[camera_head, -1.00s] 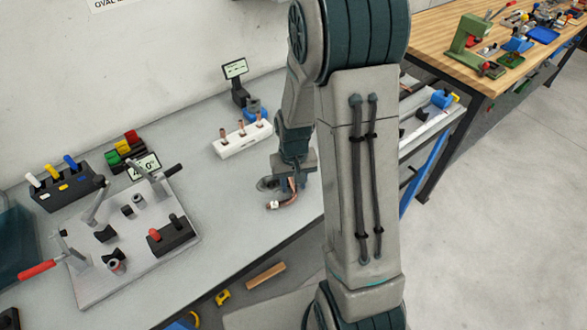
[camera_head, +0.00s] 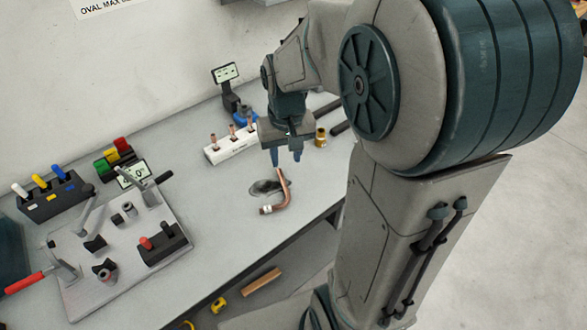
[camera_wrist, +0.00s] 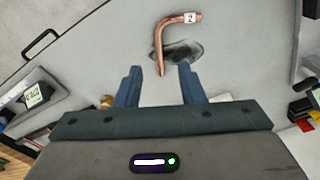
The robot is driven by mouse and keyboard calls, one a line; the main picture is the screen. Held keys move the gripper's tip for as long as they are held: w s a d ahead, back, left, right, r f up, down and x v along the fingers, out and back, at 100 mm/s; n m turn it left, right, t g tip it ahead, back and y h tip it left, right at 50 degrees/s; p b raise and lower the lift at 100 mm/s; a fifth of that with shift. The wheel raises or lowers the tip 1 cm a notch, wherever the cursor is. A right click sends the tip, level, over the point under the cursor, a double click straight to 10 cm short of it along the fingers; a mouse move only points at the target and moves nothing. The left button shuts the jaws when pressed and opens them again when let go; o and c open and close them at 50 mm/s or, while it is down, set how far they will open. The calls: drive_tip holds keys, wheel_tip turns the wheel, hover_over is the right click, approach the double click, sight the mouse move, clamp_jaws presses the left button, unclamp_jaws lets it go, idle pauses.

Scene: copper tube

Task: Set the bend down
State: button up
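The copper bend (camera_head: 284,190) lies on the grey bench top, partly over a dark oval patch (camera_head: 266,187). It is an L-shaped tube with a white tag at its near end. In the wrist view the bend (camera_wrist: 160,42) shows its tag marked 2 at the upper right, and its other end points down toward the finger gap. My gripper (camera_head: 287,157) is above the bench just beyond the bend. In the wrist view my gripper (camera_wrist: 158,72) has its two blue fingers wide apart with nothing held between them.
A white block (camera_head: 232,146) with several upright copper pieces stands behind. A brass fitting (camera_head: 320,138) stands right of the gripper. A bending fixture plate (camera_head: 124,248) with clamps and handles fills the left. The bench between the plate and bend is clear.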

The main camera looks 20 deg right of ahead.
drive_tip(key=s+a+r+t, duration=0.2)
drive_tip(key=s+r, duration=0.4)
drive_tip(key=s, duration=0.6)
drive_tip(key=shift+n+t, duration=0.4)
drive_tip(key=shift+t, duration=0.1)
drive_tip(key=shift+s, duration=0.1)
